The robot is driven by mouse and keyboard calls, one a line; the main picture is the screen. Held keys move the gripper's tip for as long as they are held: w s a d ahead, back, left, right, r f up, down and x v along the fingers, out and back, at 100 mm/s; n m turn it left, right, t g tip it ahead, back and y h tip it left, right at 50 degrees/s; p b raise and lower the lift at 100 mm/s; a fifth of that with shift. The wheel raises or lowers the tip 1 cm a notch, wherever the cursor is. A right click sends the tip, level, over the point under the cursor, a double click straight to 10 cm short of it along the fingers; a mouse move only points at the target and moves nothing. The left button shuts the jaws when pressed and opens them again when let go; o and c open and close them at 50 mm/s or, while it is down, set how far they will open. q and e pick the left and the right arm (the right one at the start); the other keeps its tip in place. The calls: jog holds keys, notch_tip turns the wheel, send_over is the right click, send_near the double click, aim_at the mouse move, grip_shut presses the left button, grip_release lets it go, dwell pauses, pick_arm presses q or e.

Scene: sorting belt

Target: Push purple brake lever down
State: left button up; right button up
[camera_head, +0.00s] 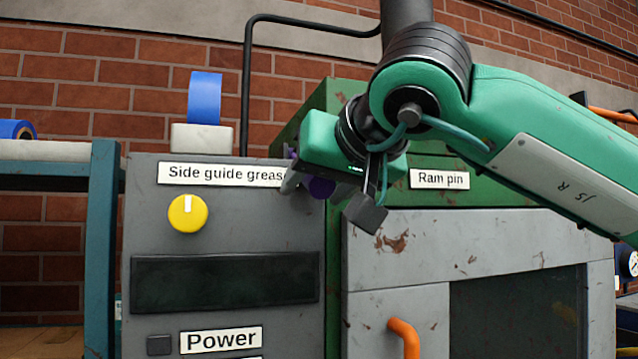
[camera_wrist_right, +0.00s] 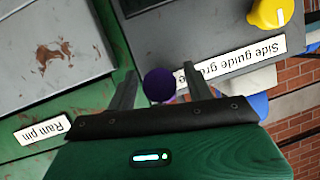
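The purple brake lever shows as a round purple knob (camera_head: 318,187) at the right edge of the grey control cabinet, partly hidden by my right gripper. In the right wrist view, the knob (camera_wrist_right: 159,85) sits between the two fingers of my right gripper (camera_wrist_right: 159,72), with a visible gap on each side. My right gripper (camera_head: 304,187) is open around the knob in the head view. The lever's shaft is mostly hidden behind the knob and gripper. My left gripper is not in view.
The grey cabinet (camera_head: 225,225) has a yellow dial (camera_head: 188,213) and a "Side guide grease" label (camera_head: 222,174). A "Ram pin" label (camera_head: 440,179) is on the green machine (camera_head: 480,195) to the right. An orange handle (camera_head: 405,335) stands out below. A blue roll (camera_head: 204,98) is above the cabinet.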

jog(key=shift+s+r, duration=0.1)
jog(key=shift+s+d+r, duration=0.1)
jog(key=shift+s+d, duration=0.05)
jog(key=shift+s, duration=0.1)
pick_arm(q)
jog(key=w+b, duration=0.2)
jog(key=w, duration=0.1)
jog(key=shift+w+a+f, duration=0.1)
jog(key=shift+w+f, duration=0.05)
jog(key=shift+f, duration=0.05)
pick_arm(e)
jog(key=v, duration=1.3)
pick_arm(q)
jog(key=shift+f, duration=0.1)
